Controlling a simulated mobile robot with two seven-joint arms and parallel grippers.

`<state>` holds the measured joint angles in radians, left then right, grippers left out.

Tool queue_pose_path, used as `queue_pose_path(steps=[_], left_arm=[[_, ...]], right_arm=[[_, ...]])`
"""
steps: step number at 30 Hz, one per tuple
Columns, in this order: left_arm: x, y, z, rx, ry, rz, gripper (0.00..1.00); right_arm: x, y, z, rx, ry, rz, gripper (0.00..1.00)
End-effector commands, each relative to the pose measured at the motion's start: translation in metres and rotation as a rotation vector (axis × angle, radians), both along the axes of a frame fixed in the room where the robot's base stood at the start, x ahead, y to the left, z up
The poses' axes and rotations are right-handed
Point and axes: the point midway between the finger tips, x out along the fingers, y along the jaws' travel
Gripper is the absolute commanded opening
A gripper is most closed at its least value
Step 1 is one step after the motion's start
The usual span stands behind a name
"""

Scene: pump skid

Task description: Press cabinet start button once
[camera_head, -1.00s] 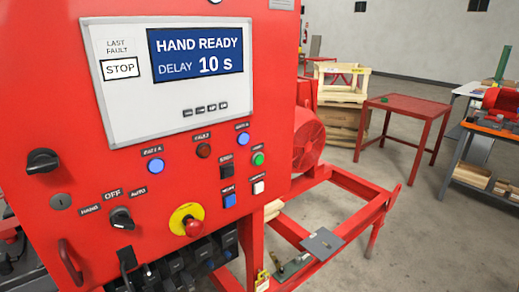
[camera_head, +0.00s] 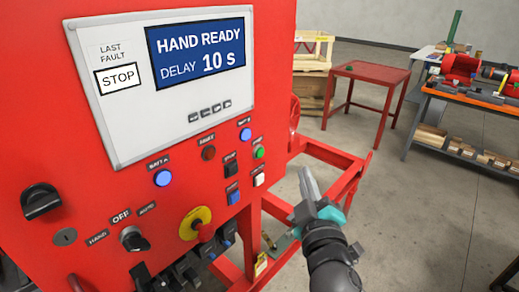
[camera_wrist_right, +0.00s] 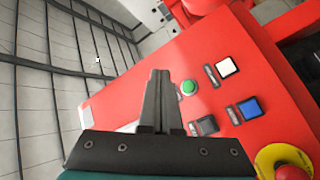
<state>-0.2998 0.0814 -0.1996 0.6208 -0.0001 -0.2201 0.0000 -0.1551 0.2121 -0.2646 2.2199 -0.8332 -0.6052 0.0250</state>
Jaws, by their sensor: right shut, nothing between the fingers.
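The red control cabinet (camera_head: 110,165) fills the left of the head view, its screen (camera_head: 200,50) reading HAND READY, DELAY 10 s. A small green button (camera_head: 259,153) sits at the right of its panel, above a white button (camera_head: 259,179); its label is too small to read. In the right wrist view the green button (camera_wrist_right: 188,87) is just right of the fingertips. My right gripper (camera_head: 304,170) is shut and empty, pointing up, to the right of the buttons; it also shows in the wrist view (camera_wrist_right: 160,72). Contact with the button is not visible. My left gripper is out of view.
A red mushroom button on a yellow ring (camera_head: 195,224), a black button (camera_head: 230,164) and a blue button (camera_head: 233,193) are close by. The red skid frame (camera_head: 345,160) extends behind my gripper.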

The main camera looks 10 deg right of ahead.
Motion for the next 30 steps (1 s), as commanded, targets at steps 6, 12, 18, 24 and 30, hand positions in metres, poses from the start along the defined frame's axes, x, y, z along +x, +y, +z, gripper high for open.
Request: queue_pose_path(steps=[6, 12, 18, 24, 30], left_arm=[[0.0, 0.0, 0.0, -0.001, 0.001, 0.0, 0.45], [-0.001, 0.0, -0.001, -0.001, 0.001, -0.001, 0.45], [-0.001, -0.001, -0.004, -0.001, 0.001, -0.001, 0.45], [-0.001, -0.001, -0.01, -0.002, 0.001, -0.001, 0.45], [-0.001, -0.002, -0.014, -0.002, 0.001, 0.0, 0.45]], right_arm=[[0.0, 0.0, -0.001, -0.001, 0.0, 0.0, 0.0], [0.005, 0.004, -0.001, 0.001, 0.001, 0.0, 0.0], [0.024, 0.018, -0.001, 0.001, -0.001, 0.001, 0.0], [0.046, 0.036, -0.002, 0.002, 0.0, 0.001, 0.0], [0.063, 0.049, -0.002, 0.0, 0.001, 0.0, 0.0]])
